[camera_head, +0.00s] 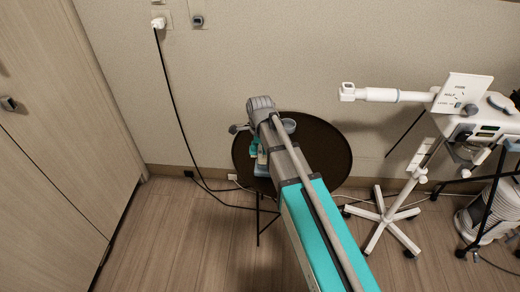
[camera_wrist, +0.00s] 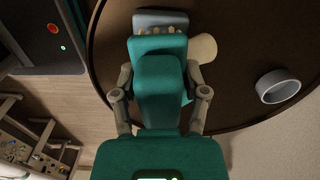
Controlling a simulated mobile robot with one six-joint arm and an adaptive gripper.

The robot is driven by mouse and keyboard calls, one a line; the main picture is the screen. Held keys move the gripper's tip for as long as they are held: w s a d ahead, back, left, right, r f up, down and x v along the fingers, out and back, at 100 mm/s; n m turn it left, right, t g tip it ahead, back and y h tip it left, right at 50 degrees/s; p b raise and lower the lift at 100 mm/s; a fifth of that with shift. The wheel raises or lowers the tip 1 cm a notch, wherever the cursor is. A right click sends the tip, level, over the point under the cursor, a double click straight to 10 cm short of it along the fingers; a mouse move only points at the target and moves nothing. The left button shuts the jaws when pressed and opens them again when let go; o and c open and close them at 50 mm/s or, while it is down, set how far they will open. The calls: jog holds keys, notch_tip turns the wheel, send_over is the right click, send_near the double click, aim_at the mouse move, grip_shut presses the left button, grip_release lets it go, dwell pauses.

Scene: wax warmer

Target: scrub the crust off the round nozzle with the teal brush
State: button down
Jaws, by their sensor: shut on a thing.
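My gripper (camera_wrist: 160,98) is shut on a teal item that looks like the teal brush (camera_wrist: 145,44), over the round dark table. Small tan tufts show at its far edge, against a grey-blue block (camera_wrist: 160,17). The fingertips are largely hidden behind teal parts. In the head view, my gripper is mostly hidden by my arm, with a bit of teal (camera_head: 253,146) beside it. A white machine (camera_head: 492,120) stands at the right; its white arm ends in a nozzle (camera_head: 347,92), well apart from my gripper. No crust can be made out at this size.
The round dark table (camera_head: 325,150) bears a grey round bowl (camera_head: 289,126), also seen as a ring in the wrist view (camera_wrist: 278,86). A pale rounded thing (camera_wrist: 204,48) lies beside the brush. A wheeled stand (camera_head: 380,222) and black cables (camera_head: 178,120) are near. Floor at front left is clear.

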jog(key=shift+d, duration=0.1)
jog(key=shift+s+d, duration=0.1)
jog(key=shift+d, duration=0.95)
jog(key=shift+a, duration=0.2)
jog(key=shift+a, duration=1)
jog(key=shift+d, duration=0.1)
jog(key=shift+d, duration=1.1)
jog(key=shift+a, duration=0.1)
jog(key=shift+a, duration=1.1)
jog(key=shift+d, duration=0.15)
